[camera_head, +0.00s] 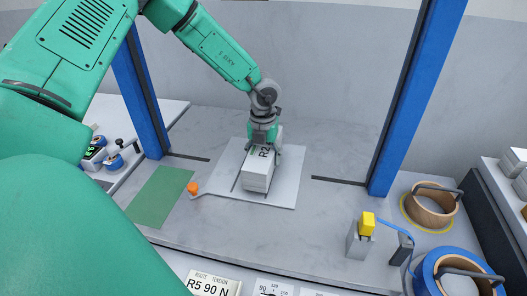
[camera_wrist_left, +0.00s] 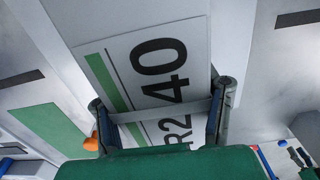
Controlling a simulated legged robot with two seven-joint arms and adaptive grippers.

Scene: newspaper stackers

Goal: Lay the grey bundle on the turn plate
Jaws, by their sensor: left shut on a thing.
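The grey bundle (camera_head: 257,182) is a block of stacked sheets with a pale top label. In the left wrist view the bundle (camera_wrist_left: 185,35) shows "R2 40", a green stripe and a band across it. My left gripper (camera_head: 264,149) is shut on it, with one finger on each side; the fingers also show in the wrist view (camera_wrist_left: 163,103). The bundle is over the middle of the light turn plate (camera_head: 285,191). I cannot tell whether it rests on the plate or hangs just above it. My right gripper is not in view.
An orange knob (camera_head: 193,188) sits on the plate's lever at its left. A green mat (camera_head: 160,197) lies further left. Blue posts (camera_head: 412,100) stand either side. A yellow-topped device (camera_head: 366,224) and strap rolls (camera_head: 430,206) are at the right. Labels line the front edge.

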